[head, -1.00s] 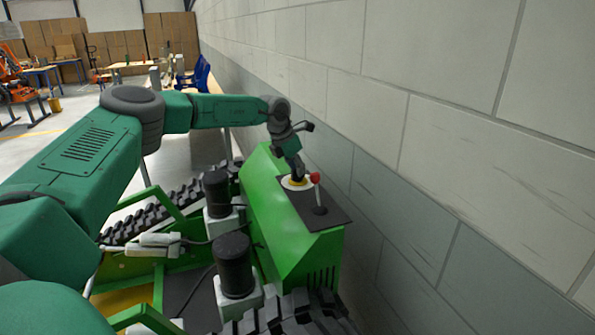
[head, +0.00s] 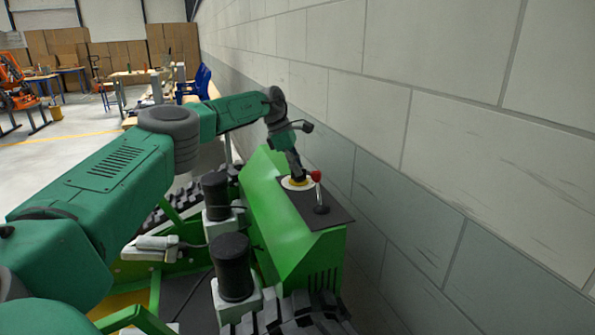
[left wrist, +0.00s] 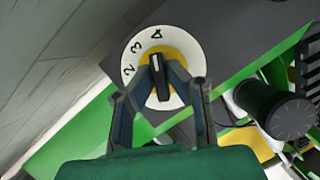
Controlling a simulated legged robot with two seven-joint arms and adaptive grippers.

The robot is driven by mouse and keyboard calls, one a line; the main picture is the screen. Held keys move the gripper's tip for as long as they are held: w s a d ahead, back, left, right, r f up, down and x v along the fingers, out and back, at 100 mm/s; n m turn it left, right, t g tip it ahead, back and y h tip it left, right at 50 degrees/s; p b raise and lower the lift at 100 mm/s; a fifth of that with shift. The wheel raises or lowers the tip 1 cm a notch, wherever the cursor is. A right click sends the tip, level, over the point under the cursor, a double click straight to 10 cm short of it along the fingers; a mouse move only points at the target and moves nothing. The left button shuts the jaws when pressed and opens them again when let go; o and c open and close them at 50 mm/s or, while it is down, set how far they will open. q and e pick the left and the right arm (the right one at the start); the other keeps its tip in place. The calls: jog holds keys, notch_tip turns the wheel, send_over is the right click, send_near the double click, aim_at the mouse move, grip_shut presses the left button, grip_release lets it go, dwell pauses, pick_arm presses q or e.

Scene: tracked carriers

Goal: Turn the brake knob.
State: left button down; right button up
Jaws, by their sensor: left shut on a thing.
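The brake knob (left wrist: 159,80) is a black bar-shaped handle in the left wrist view. It stands at the centre of a yellow ring on a white dial (left wrist: 131,55) with dark numerals, of which a 2 and a 3 are readable. The dial also shows in the head view (head: 286,184), on top of the green carrier housing. My left gripper (head: 297,178) reaches down onto the dial. In the left wrist view its fingers (left wrist: 158,85) are shut on the knob from both sides. In the head view the gripper hides most of the knob. My right gripper is not in view.
A red-tipped lever (head: 316,177) stands upright just beside the dial. A block wall (head: 450,150) runs close along the housing's right side. Two black cylinders (head: 232,268) stand left of the green housing (head: 285,230). Black tracks (head: 290,312) lie below.

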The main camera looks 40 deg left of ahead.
pick_arm(q)
jog(key=shift+w+r, duration=0.1)
jog(key=shift+w, duration=0.05)
dwell(0.4)
jog(key=c, duration=1.8)
grip_release()
jog(key=shift+o, duration=1)
jog(key=shift+w, duration=0.1)
jog(key=shift+w+f, duration=0.1)
jog(key=shift+f, duration=0.1)
jog(key=shift+a+r, duration=0.2)
jog(key=shift+r, duration=0.1)
jog(key=v, duration=0.5)
jog(key=shift+w+a+r, duration=0.1)
jog(key=shift+a+r, duration=0.1)
jog(key=shift+r, duration=0.2)
jog(key=shift+a+r, duration=0.15)
jog(key=shift+r, duration=0.2)
